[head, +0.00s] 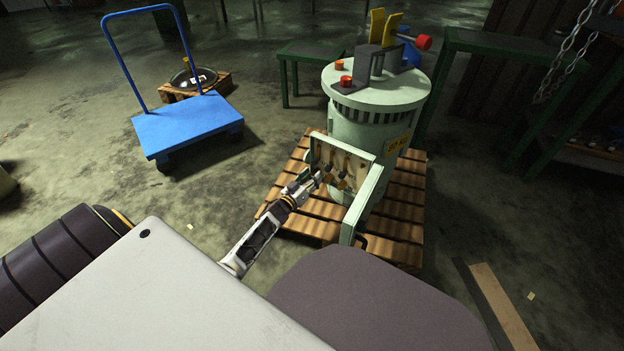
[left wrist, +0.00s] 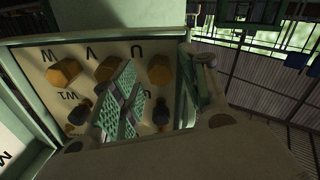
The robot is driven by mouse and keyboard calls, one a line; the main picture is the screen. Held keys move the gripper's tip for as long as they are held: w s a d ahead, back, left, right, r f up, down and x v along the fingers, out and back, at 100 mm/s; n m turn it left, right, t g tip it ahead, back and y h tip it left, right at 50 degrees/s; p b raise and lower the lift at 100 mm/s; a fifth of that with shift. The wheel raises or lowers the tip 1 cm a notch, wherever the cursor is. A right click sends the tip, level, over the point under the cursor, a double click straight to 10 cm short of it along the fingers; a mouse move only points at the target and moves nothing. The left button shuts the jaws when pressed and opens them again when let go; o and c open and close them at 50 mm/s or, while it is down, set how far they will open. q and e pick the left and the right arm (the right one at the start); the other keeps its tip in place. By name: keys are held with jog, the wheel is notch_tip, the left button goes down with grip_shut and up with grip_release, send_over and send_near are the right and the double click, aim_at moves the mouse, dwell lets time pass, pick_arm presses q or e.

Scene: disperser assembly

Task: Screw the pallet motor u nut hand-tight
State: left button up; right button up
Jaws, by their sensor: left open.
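The green motor (head: 372,120) stands upright on a wooden pallet (head: 400,222), its terminal box (head: 368,198) open at the front. In the left wrist view, brass nuts show on the pale terminal board (left wrist: 35,70) beside upside-down letters. One brass nut (left wrist: 159,70) sits by the upside-down U mark; two more, by the W (left wrist: 64,73) and V (left wrist: 107,70) marks, are in the same row. My left gripper (head: 318,178) is open at the box. Fingers hide part of the lower row.
A blue trolley (head: 190,124) stands at the left, with a small pallet (head: 212,88) bearing a round part behind it. Green tables (head: 480,40) are behind and right of the motor. A wooden plank (head: 500,300) lies at lower right. Floor between trolley and pallet is clear.

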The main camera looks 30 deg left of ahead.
pick_arm(q)
jog(key=shift+w, duration=0.2)
grip_shut()
dwell(0.3)
jog(key=shift+m, duration=0.6)
jog(key=shift+d+f+m+b, duration=0.1)
jog(key=shift+m+b, duration=0.2)
jog(key=shift+m, duration=11.1)
